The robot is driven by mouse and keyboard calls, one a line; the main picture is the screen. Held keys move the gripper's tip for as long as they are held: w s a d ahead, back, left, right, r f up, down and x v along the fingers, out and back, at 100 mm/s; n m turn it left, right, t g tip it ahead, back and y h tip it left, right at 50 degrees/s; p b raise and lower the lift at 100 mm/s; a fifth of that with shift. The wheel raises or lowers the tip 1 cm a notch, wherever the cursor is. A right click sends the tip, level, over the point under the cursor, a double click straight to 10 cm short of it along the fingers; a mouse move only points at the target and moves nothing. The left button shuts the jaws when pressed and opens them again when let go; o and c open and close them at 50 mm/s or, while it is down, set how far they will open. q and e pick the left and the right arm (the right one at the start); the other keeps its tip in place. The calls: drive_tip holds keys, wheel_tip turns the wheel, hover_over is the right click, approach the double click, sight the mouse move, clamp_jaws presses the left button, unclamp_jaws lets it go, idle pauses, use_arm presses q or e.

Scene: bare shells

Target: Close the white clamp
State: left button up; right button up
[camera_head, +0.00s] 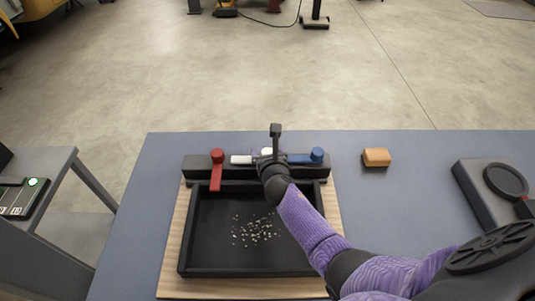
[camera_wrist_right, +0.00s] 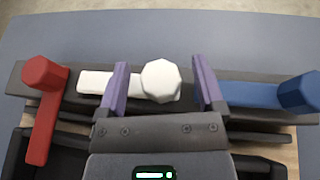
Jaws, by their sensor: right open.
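The white clamp (camera_wrist_right: 160,82) has a faceted round knob and a flat lever pointing left along the black bar. In the head view its lever (camera_head: 241,160) shows, with the knob mostly hidden behind my right gripper (camera_head: 270,157). In the wrist view my right gripper (camera_wrist_right: 160,80) is open, its two purple fingers on either side of the white knob with gaps at both sides. The left finger overlaps the white lever in the picture; I cannot tell whether it touches. My left gripper is out of view.
The red clamp (camera_head: 217,157) has its lever pointing toward the tray. The blue clamp's (camera_head: 317,155) lever points left. A black tray (camera_head: 186,235) with pale bits lies on a wooden board (camera_head: 172,245). An orange block (camera_head: 376,157) sits right; the table's (camera_head: 130,240) left side is clear.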

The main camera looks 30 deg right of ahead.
drive_tip(key=c, duration=0.5)
clamp_jaws()
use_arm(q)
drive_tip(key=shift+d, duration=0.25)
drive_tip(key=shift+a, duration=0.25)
